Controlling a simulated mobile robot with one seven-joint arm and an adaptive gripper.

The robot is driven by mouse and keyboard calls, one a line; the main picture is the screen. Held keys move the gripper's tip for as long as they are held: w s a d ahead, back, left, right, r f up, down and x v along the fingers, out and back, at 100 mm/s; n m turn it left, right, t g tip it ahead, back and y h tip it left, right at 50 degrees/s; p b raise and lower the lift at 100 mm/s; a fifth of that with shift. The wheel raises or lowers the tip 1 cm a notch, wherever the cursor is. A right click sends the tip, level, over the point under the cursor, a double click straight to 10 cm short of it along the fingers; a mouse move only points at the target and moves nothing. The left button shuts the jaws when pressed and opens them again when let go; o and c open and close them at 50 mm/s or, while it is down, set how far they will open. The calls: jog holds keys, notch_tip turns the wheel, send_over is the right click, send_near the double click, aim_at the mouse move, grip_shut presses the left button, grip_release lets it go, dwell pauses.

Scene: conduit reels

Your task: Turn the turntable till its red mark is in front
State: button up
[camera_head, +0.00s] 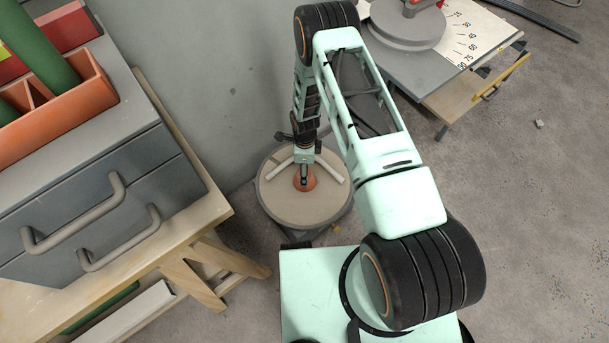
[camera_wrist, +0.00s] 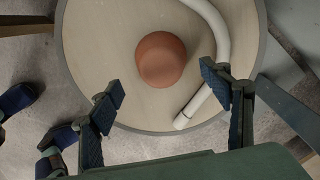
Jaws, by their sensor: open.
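The turntable (camera_head: 300,212) is a low round disc with a pale wooden top and grey rim, on the floor by the wall; it also fills the wrist view (camera_wrist: 110,60). A terracotta dome (camera_wrist: 160,58) stands at its middle, seen partly behind my gripper in the head view (camera_head: 312,184). A white bent pipe (camera_wrist: 219,45) lies on the disc around one side of the dome. My gripper (camera_wrist: 162,95) is open above the disc, its fingers either side of the dome in the wrist picture. I cannot tell whether it touches anything. I see no red mark on the visible disc.
A wooden bench (camera_head: 215,212) with grey drawers (camera_head: 120,190) and an orange bin (camera_head: 60,120) stands left. A grey wall (camera_head: 215,80) is behind. At top right, a table bears a grey round plate (camera_head: 410,28) and an angle scale (camera_head: 475,35).

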notch_tip(320, 180, down, 5)
jog(key=shift+f+b, duration=0.2)
jog(key=shift+b, duration=0.3)
jog(key=c, duration=1.7)
